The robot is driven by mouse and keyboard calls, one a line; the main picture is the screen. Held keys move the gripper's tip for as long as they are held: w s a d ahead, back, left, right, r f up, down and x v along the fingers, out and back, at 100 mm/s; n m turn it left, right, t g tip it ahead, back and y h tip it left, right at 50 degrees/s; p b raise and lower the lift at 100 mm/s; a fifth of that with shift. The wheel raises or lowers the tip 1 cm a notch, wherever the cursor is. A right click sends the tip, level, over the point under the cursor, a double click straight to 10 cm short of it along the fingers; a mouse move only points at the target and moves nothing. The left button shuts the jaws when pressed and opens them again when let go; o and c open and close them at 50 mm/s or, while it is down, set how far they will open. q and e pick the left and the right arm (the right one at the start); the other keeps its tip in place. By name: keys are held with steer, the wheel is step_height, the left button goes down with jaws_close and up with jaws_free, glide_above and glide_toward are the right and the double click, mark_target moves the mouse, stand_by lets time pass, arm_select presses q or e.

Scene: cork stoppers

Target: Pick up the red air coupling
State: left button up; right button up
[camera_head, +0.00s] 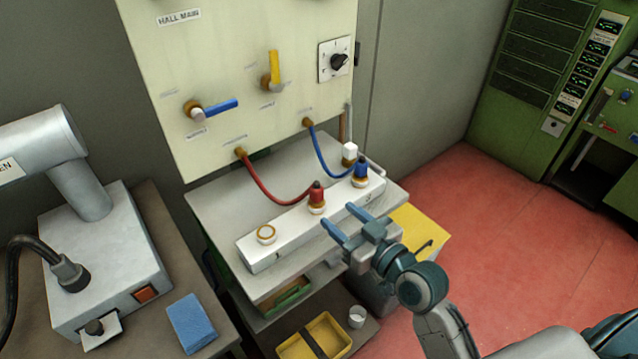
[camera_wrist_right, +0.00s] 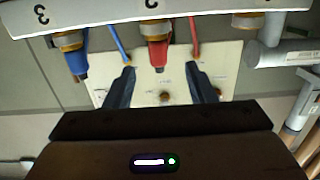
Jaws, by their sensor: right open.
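The red air coupling (camera_head: 317,197) stands upright in the middle port of a white bar (camera_head: 290,228), with a red hose running from its top to the wall panel. My right gripper (camera_head: 338,215) is open and empty, just in front and to the right of it, fingers pointing at the bar. In the right wrist view the red coupling (camera_wrist_right: 157,52) appears between the two open fingertips (camera_wrist_right: 160,68), apart from both. The blue coupling (camera_head: 361,172) stands in the right port, and it also shows in the right wrist view (camera_wrist_right: 76,58). My left gripper is not in view.
The left port (camera_head: 266,233) of the bar holds no coupling. The bar lies on a grey bench below a cream panel (camera_head: 225,70) with valve handles. A blue hose (camera_head: 322,155) arcs near the red one. A yellow box (camera_head: 415,228) stands at right, a blue sponge-like block (camera_head: 191,323) lower left.

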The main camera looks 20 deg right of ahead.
mark_target(313, 186)
steer(key=shift+t, duration=0.4)
steer(key=w, duration=0.2)
steer(key=w+a+r+p, duration=0.1)
steer(key=w+a+r, duration=0.1)
steer(key=w, duration=0.1)
steer(key=shift+w+p, duration=0.3)
steer(key=shift+w, duration=0.05)
steer(key=shift+w+a+p, duration=0.15)
steer(key=shift+w+p, duration=0.25)
steer(key=shift+w, duration=0.15)
steer(key=x, duration=0.1)
steer(key=p+x, duration=0.1)
steer(key=x, duration=0.1)
steer(key=shift+w+f, duration=0.25)
steer(key=shift+f, duration=0.1)
steer(key=shift+w+a+f, duration=0.1)
steer(key=shift+w, duration=0.2)
steer(key=shift+s, duration=0.1)
steer(key=shift+c, duration=0.7)
jaws_close()
